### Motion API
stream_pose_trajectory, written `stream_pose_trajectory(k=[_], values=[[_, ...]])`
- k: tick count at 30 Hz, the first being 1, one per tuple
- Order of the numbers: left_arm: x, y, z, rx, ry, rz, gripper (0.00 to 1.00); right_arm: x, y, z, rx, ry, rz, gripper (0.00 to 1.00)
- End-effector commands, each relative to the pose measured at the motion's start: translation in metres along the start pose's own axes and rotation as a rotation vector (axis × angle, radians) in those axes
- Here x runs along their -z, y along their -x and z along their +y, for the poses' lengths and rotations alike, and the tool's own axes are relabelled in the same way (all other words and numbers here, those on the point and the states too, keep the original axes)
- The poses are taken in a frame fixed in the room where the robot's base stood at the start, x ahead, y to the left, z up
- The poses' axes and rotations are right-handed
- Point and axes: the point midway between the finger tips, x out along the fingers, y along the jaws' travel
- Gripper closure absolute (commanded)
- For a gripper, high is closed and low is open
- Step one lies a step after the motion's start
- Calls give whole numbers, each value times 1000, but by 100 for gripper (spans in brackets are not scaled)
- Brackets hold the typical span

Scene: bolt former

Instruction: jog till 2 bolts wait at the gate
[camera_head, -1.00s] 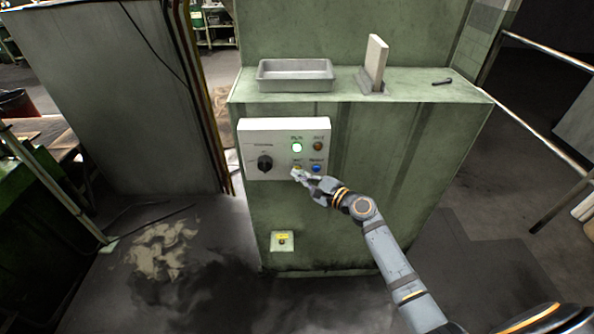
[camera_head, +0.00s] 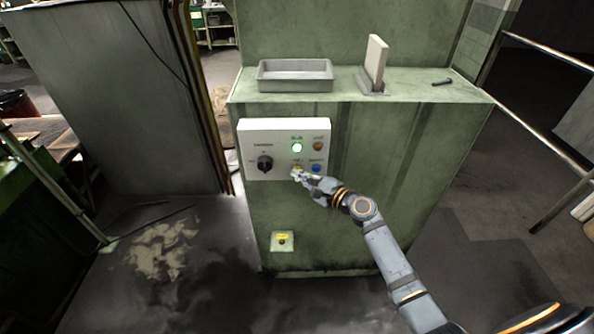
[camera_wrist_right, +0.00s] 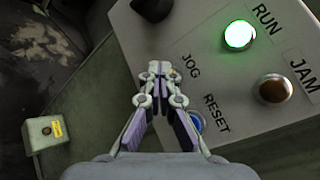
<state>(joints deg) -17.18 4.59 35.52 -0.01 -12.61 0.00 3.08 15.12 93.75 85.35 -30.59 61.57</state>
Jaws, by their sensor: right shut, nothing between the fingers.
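The control panel (camera_head: 249,139) is a white box on the green machine. My right gripper (camera_head: 295,174) is shut and empty, its tips at the yellow JOG button (camera_head: 298,166); in the right wrist view the tips (camera_wrist_right: 160,76) cover most of that button. I cannot tell whether it is pressed. The RUN lamp (camera_head: 297,148) glows green; the JAM lamp (camera_head: 318,147) is dull amber. One dark bolt (camera_head: 442,82) lies on the machine top, right of an upright pale plate (camera_head: 377,57). My left gripper is out of view.
A blue RESET button (camera_head: 316,168) sits right of JOG, and a black selector knob (camera_head: 265,163) to its left. An empty-looking grey tray (camera_head: 295,87) stands on the machine top (camera_head: 410,92). A small yellow-labelled box (camera_head: 282,242) is lower down. Rails (camera_head: 548,48) stand at right.

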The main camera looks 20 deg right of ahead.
Motion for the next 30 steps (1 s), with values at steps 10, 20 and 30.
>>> stream_pose_trajectory(k=[10, 20, 30], values=[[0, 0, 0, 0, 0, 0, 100, 0, 0, 0, 1, 0, 0, 100], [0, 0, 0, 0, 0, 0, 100, 0, 0, 0, 1, 0, 0, 100], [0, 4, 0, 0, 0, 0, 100, -5, 6, 3, 1, 0, 0, 100]])
